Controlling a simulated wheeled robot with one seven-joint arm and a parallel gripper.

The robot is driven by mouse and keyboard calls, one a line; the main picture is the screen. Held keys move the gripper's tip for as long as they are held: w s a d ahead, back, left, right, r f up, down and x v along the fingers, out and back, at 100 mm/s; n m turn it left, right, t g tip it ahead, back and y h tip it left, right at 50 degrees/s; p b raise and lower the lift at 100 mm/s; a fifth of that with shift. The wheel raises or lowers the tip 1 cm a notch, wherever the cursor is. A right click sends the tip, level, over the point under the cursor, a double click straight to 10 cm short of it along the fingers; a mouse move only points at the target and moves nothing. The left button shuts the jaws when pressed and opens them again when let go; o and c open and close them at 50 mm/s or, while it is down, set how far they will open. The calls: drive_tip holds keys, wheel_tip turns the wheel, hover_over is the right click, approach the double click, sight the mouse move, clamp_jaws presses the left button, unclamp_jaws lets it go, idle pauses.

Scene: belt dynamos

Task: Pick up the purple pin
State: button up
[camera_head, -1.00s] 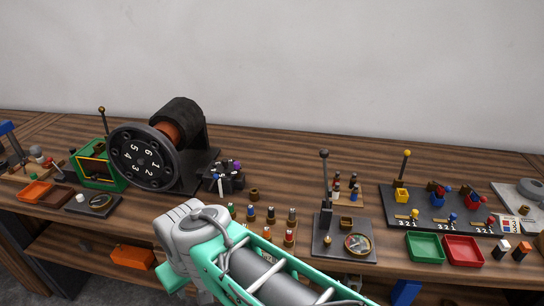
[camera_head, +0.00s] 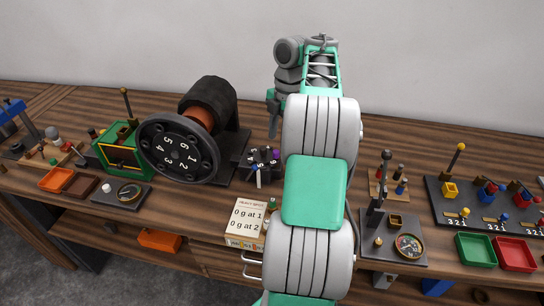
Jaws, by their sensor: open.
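The purple pin (camera_head: 277,154) shows as a small purple tip at the right side of a dark block-like holder (camera_head: 244,159) holding several pins, right of the numbered wheel. My arm rises through the middle of the view and bends over at the top. My gripper (camera_head: 272,127) hangs with teal fingers pointing down, above and slightly behind the holder in the picture, apart from the pin. It looks empty. The gap between its fingers is hard to see at this angle. My arm hides the bench just right of the holder.
A black numbered wheel machine (camera_head: 180,152) stands close left of the holder. A white card box (camera_head: 247,222) stands in front. A lever board with a dial (camera_head: 408,245) and green and red trays (camera_head: 475,250) lie right. My arm covers the middle bench.

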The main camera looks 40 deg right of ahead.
sight(276, 151)
drive_tip(key=f+b, duration=0.2)
drive_tip(key=f, duration=0.1)
drive_tip(key=f+b, duration=0.1)
drive_tip(key=f, duration=0.1)
drive_tip(key=shift+w+f, duration=0.15)
drive_tip(key=shift+w, duration=0.2)
clamp_jaws()
idle(0.9)
